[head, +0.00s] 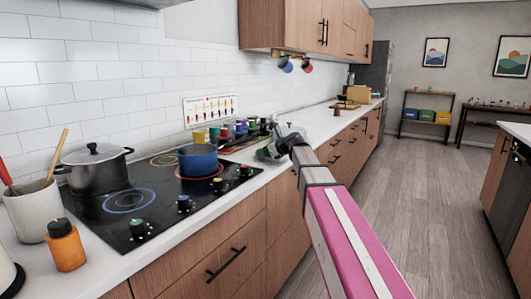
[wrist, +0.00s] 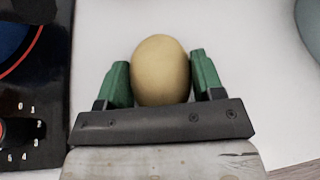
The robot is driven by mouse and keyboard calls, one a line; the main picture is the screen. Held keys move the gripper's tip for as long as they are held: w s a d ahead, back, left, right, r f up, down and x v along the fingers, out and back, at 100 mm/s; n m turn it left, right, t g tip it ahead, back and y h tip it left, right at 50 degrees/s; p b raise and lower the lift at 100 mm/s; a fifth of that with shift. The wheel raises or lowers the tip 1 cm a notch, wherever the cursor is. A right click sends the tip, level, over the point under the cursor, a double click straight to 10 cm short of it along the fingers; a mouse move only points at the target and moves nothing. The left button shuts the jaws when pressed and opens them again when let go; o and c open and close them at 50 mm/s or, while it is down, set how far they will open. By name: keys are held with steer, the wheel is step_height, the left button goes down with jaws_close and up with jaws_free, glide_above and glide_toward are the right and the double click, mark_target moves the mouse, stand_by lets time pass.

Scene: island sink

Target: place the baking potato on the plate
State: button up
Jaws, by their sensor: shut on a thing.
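In the wrist view the baking potato (wrist: 160,70) is a tan, rounded thing between the two green fingers of my gripper (wrist: 159,82). My gripper is shut on it, over the white counter. In the head view my gripper (head: 268,152) is over the counter just right of the cooktop, and I cannot make out the potato there. A grey-green rounded thing (head: 291,130) shows just beyond my gripper; its rim also shows at the top right of the wrist view (wrist: 312,25). I cannot tell whether it is the plate.
The black cooktop (head: 150,212) holds a blue pot (head: 198,162) and a dark lidded pot (head: 96,172). Colourful containers (head: 226,131) line the wall behind. An orange bottle (head: 65,246) and a utensil crock (head: 33,212) stand at left.

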steer(key=shift+f, duration=0.2)
steer(key=o, duration=1)
steer(key=shift+f, duration=0.1)
steer(key=shift+o, duration=0.2)
